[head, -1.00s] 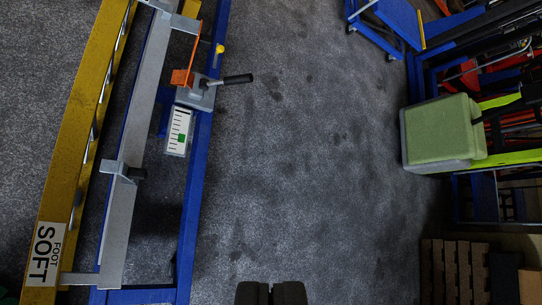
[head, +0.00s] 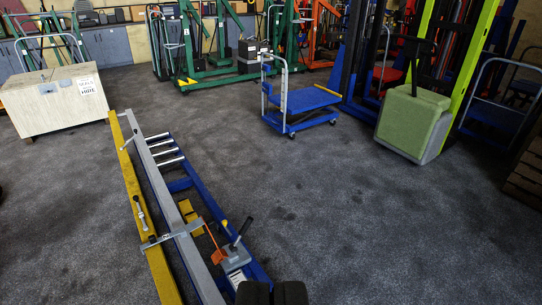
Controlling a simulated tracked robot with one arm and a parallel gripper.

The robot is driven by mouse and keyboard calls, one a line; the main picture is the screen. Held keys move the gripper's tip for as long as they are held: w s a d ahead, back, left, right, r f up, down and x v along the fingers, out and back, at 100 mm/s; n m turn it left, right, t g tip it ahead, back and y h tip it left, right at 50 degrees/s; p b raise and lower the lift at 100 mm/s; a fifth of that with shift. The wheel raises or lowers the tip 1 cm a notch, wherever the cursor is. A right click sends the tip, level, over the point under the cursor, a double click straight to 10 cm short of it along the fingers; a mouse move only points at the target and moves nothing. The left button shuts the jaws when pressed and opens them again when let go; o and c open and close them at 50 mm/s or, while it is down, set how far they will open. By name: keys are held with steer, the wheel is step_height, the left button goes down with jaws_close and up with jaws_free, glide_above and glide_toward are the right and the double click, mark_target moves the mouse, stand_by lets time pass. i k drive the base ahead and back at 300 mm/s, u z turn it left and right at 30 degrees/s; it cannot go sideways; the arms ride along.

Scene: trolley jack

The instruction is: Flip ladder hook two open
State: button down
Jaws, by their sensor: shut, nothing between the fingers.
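A grey cross bracket (head: 171,235) spans the beam and rail. An orange plate (head: 216,256) and a grey block with a black-handled lever (head: 239,236) sit near the frame's near end. I cannot tell which part is ladder hook two.
Dark floor is clear to the right of the frame. A blue platform trolley (head: 308,100) stands beyond, with a green-and-grey box (head: 412,122) to its right. A pale wooden crate (head: 55,100) stands at the far left. Green lifting frames (head: 215,60) line the back.

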mark_target(154, 241)
steer(key=k, duration=1.35)
steer(key=u, duration=0.3)
steer(key=i, duration=0.55)
steer(key=u, duration=1)
steer(key=i, duration=1.25)
steer(key=u, duration=0.3)
steer(key=i, duration=1.25)
steer(key=z, duration=0.95)
steer(key=i, duration=0.9)
steer(key=z, duration=0.6)
steer(key=k, duration=0.2)
steer(key=u, duration=0.05)
